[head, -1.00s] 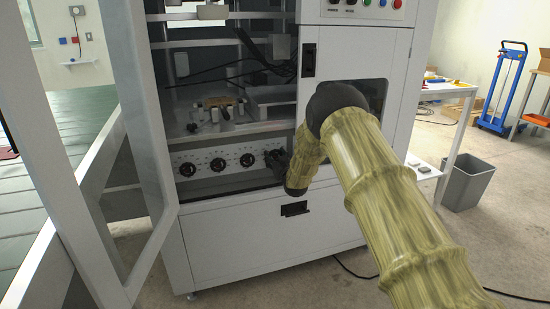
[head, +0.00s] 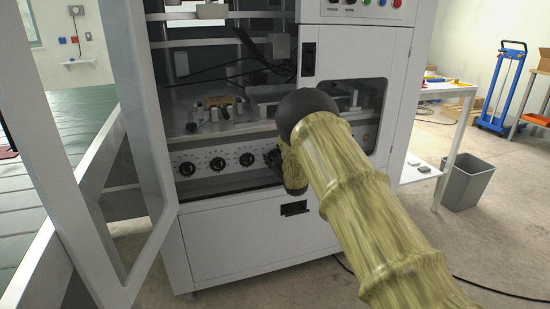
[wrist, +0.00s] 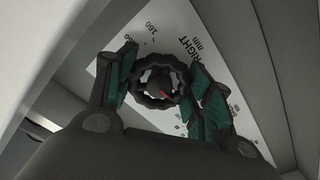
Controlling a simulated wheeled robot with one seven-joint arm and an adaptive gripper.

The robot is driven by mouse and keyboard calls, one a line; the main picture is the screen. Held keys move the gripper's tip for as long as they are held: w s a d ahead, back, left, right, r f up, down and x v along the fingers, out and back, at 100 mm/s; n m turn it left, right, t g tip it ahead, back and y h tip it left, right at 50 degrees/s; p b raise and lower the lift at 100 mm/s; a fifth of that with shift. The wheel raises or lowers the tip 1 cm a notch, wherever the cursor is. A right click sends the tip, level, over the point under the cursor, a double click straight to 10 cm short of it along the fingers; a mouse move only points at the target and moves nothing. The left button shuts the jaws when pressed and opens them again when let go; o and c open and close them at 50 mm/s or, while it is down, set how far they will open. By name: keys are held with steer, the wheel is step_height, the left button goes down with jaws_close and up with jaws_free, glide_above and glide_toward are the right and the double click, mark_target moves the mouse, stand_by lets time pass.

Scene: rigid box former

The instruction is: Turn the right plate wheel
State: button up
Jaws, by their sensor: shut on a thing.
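The right plate wheel (wrist: 160,92) is a black, spoked handwheel with a scalloped rim and a small red mark near its hub. In the wrist view it sits in front of a white scale plate (wrist: 232,112) printed "RIGHT mm". My gripper (wrist: 164,88) has its green-padded fingers on either side of the wheel's rim, shut on it. In the head view my gripper (head: 273,160) is at the right end of the dial row, mostly hidden behind my arm. The wheel is hard to make out there.
Other black wheels (head: 217,164) line the panel to the left. The machine's open door (head: 150,130) stands at the left. Grey walls (wrist: 262,30) enclose the wheel closely in the wrist view.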

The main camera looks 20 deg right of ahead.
steer(key=shift+s+d+f, duration=0.1)
steer(key=shift+f, duration=0.1)
steer(key=o, duration=1)
steer(key=shift+o, duration=0.2)
steer(key=shift+r, duration=0.1)
steer(key=shift+m, duration=0.3)
